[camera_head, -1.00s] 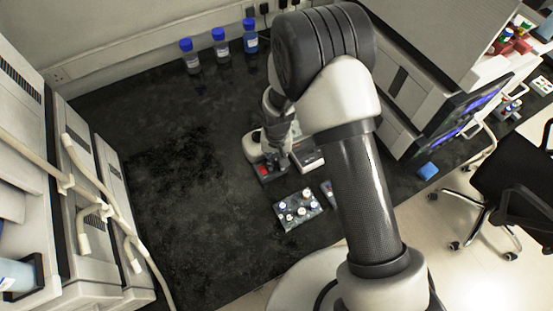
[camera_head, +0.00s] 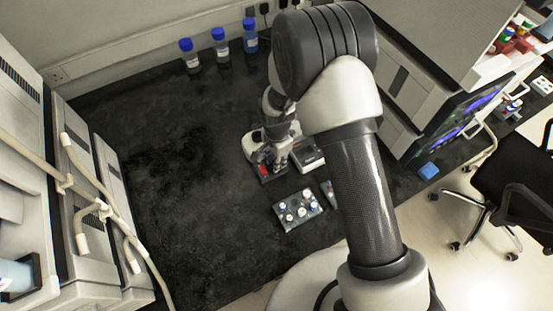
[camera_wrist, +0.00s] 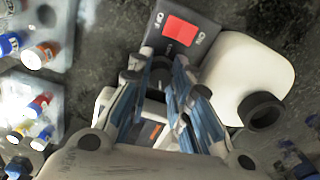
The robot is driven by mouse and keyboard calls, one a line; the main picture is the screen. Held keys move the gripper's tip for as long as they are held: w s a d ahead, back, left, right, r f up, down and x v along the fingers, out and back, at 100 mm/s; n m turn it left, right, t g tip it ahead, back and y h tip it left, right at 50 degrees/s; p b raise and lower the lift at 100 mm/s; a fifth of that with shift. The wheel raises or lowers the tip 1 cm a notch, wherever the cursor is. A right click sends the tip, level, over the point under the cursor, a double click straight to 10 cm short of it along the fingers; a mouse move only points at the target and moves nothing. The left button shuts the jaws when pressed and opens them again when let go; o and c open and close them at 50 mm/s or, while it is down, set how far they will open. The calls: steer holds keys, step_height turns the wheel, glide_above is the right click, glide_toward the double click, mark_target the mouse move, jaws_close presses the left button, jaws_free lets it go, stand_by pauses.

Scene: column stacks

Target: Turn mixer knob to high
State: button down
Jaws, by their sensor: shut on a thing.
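The mixer (camera_head: 252,147) is a small white machine with a dark front panel, standing on the black bench. In the wrist view its white body (camera_wrist: 235,65) is at the right, and its grey panel carries a red switch (camera_wrist: 181,29) with OFF and ON labels. My gripper (camera_wrist: 166,75) is down at the panel, its fingertips just below the red switch in that view. It is shut on the dark mixer knob, which is mostly hidden between the fingertips. The knob's pointer and setting cannot be read. In the head view my gripper (camera_head: 275,166) is beside the red switch (camera_head: 264,170).
A rack of small vials (camera_head: 298,210) stands in front of the mixer and shows at the left of the wrist view. A grey device (camera_head: 306,154) is close at its right. Blue-capped bottles (camera_head: 220,48) stand at the back. The bench's left part (camera_head: 175,190) is clear.

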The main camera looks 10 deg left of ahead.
steer(key=shift+m, duration=2.2)
steer(key=c, duration=1.7)
jaws_free()
step_height(320, 180, up, 12)
